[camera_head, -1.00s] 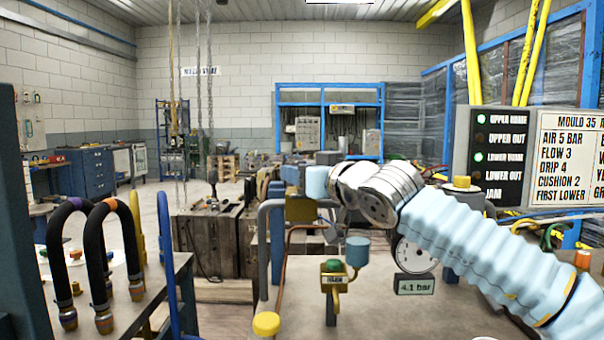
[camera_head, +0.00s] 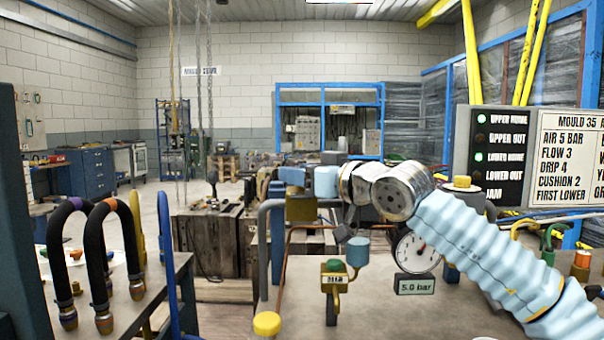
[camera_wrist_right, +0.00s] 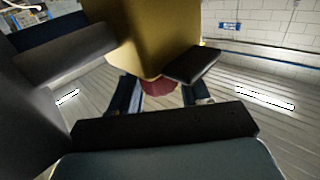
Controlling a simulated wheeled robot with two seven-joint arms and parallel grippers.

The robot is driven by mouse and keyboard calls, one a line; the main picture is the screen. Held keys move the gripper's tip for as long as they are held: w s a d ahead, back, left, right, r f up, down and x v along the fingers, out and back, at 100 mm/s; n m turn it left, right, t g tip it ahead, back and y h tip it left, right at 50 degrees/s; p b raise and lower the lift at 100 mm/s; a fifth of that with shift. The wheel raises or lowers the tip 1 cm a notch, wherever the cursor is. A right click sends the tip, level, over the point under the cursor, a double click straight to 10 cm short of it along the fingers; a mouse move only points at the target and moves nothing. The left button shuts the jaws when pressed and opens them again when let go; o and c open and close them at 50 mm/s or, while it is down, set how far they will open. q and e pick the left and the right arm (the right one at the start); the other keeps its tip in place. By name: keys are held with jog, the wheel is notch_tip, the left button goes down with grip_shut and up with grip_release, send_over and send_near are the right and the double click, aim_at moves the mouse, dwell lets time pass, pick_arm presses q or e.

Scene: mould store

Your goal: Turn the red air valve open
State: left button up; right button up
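A dark red rounded part (camera_wrist_right: 158,86) shows in the right wrist view, mostly hidden by a brass-coloured block (camera_wrist_right: 155,35); I cannot tell for sure whether it is the red air valve. In the head view the brass block (camera_head: 300,208) is beside light-blue caps (camera_head: 322,181), and no red valve handle shows clearly. My right gripper (camera_head: 350,228) is just right of the block. Its fingers (camera_wrist_right: 150,60) look apart, with nothing clearly clamped. The gauge (camera_head: 420,250) has a display (camera_head: 415,286) reading 5.0 bar. My left gripper is out of view.
A yellow-knobbed pipe (camera_head: 267,323) and a brass fitting (camera_head: 334,278) stand in front of the gripper. Black hoses (camera_head: 100,225) arch on the left bench. A status panel (camera_head: 497,155) stands at right. The bench front is partly clear.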

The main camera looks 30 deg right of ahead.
jog(key=shift+o, duration=0.9)
jog(key=v, duration=1.3)
jog(key=shift+s+d+b, duration=0.15)
jog(key=shift+s+b, duration=0.25)
jog(key=shift+b, duration=0.05)
